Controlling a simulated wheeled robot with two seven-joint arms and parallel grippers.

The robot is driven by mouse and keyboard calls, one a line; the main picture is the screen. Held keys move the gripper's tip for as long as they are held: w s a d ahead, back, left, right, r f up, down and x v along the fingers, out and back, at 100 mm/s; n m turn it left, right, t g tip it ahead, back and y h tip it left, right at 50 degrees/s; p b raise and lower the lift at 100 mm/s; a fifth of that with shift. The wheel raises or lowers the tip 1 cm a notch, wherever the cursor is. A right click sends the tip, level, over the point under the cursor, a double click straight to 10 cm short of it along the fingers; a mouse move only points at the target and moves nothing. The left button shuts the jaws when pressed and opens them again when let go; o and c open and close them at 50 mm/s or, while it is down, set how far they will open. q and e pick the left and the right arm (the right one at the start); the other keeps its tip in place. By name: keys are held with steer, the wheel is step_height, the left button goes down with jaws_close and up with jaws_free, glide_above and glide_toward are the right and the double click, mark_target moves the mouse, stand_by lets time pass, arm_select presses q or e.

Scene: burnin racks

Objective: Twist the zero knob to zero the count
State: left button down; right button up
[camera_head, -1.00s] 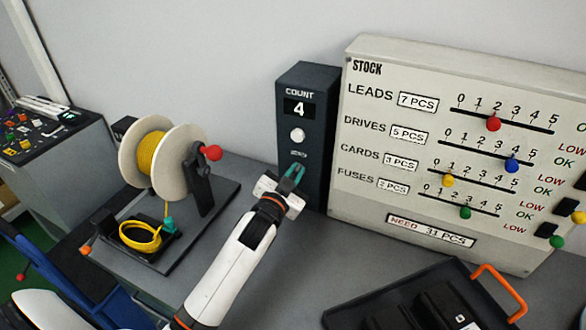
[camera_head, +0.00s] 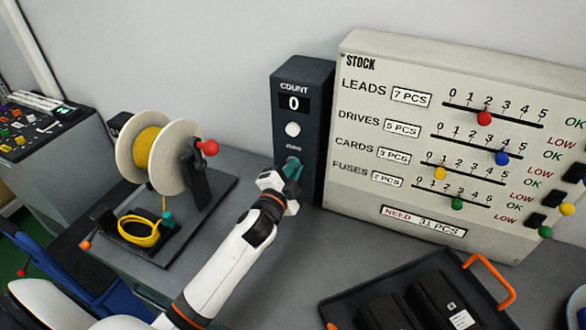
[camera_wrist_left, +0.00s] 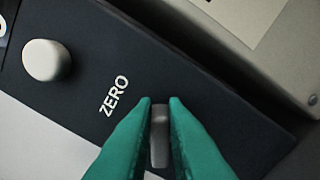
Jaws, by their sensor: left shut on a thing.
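The dark count box (camera_head: 310,95) stands upright against the wall, left of the stock board. Its display (camera_head: 293,104) reads 0, and a white round button (camera_head: 292,129) sits below it. My left gripper (camera_head: 292,168) is at the lower front of the box, its green fingers pointing at the face. In the left wrist view the green fingertips (camera_wrist_left: 160,110) are shut on the pale zero knob (camera_wrist_left: 159,135), just beside the ZERO label (camera_wrist_left: 113,96). The white button (camera_wrist_left: 46,60) shows there too. In the head view the fingers hide the knob. My right gripper is not in view.
The stock board (camera_head: 400,207) with coloured sliders stands right of the box. A spool stand (camera_head: 215,195) with yellow wire is on the left of the grey table. A black tray (camera_head: 330,312) with an orange handle (camera_head: 492,280) lies at the front right.

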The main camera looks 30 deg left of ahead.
arm_select(q)
steer(key=shift+r, duration=0.1)
stand_by(0.3)
steer(key=c, duration=1.6)
jaws_free()
steer(key=shift+o, duration=0.7)
steer(key=shift+w, duration=0.1)
steer(key=s+b, duration=0.2)
steer(key=s, duration=1)
steer(key=shift+d+b, duration=0.35)
steer(key=shift+f, duration=0.2)
